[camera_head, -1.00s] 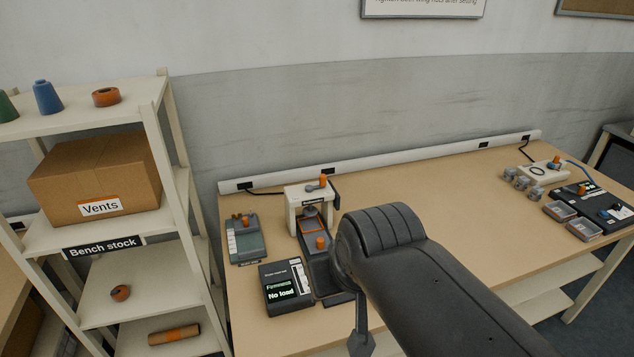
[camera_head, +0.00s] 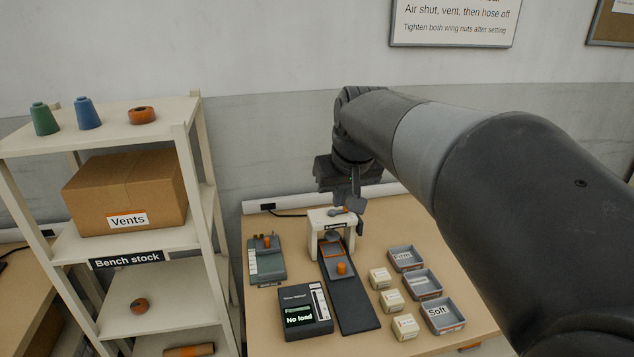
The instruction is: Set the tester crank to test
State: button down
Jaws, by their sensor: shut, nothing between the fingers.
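The tester (camera_head: 325,218) is a white arch-shaped frame on a long dark base at the back of the bench. An orange knob (camera_head: 341,268) stands on the tester's base. The display box (camera_head: 304,311) in front reads "No load".
A grey device with an orange knob (camera_head: 266,258) stands left of the tester. Right of it are several small pale blocks (camera_head: 391,300) and grey trays, one labelled "Soft" (camera_head: 441,316). A shelf rack (camera_head: 195,180) with a "Vents" box (camera_head: 127,192) stands at the left.

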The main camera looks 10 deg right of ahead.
jog(key=w+d+f, duration=0.1)
jog(key=w+d, duration=0.1)
jog(key=w, duration=0.6)
jog(key=w+d+f, duration=0.1)
jog(key=w+d, duration=0.2)
jog(key=w, duration=0.6)
jog(key=n+g, duration=0.1)
send_over(338, 212)
jog(key=w+d, duration=0.2)
jog(key=w, duration=0.1)
notch_tip(338, 212, down, 8)
jog(key=r, duration=0.1)
jog(key=shift+d+f+y, duration=0.25)
jog(key=shift+f+y, duration=0.05)
jog(key=shift+f, duration=0.15)
jog(key=x, duration=0.3)
jog(key=s+x, duration=0.1)
jog(key=x, duration=0.5)
jog(key=shift+s+d+f, duration=0.15)
jog(key=shift+s+f, duration=0.2)
jog(key=shift+f, duration=0.05)
jog(key=shift+s+d+f, duration=0.1)
jog(key=shift+s+d, duration=0.05)
jog(key=shift+s, duration=0.8)
jog(key=shift+s+m, duration=0.15)
jog(key=shift+m, duration=0.25)
